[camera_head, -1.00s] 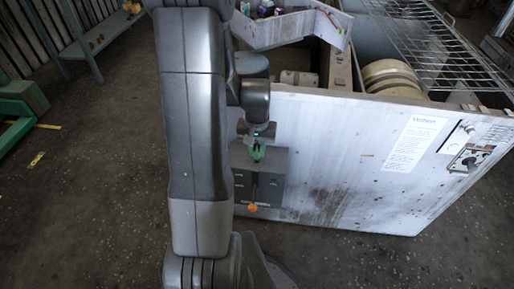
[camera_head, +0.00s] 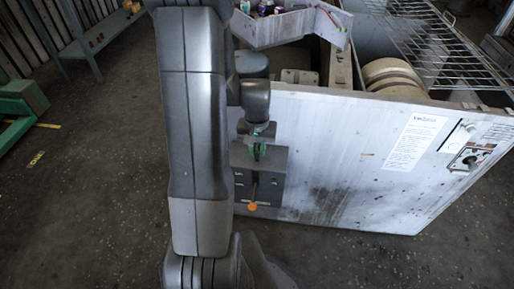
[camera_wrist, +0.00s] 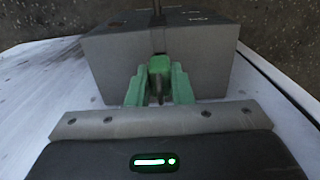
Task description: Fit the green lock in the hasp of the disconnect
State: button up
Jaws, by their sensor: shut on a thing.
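The disconnect is a grey box (camera_head: 272,188) on the pale panel's front; its near face fills the top middle of the wrist view (camera_wrist: 205,62). An orange-tipped piece (camera_head: 252,206) shows low on its front in the head view. The green lock (camera_wrist: 158,64) is between the two green fingers of my gripper (camera_wrist: 159,80), which is shut on it. The lock is right at the box's edge, by a dark slot. Whether its shackle passes through the hasp I cannot tell; the hasp is not clear. In the head view my gripper (camera_head: 257,152) is small, at the box's top.
The pale panel (camera_head: 340,150) carries a printed label (camera_head: 415,142) and a switch (camera_head: 468,160) at right. A wire grating (camera_head: 440,45) and an open tray (camera_head: 285,28) lie above it.

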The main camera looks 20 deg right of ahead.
jog(key=shift+f+b, duration=0.85)
jog(key=shift+f, duration=0.4)
jog(key=o, duration=0.9)
jog(key=shift+r, duration=0.1)
notch_tip(320, 180, up, 14)
jog(key=p, duration=0.3)
jog(key=shift+p, duration=0.3)
notch_tip(320, 180, down, 14)
jog(key=b, duration=0.3)
jog(key=shift+b, duration=0.3)
jog(key=shift+r+p, duration=0.35)
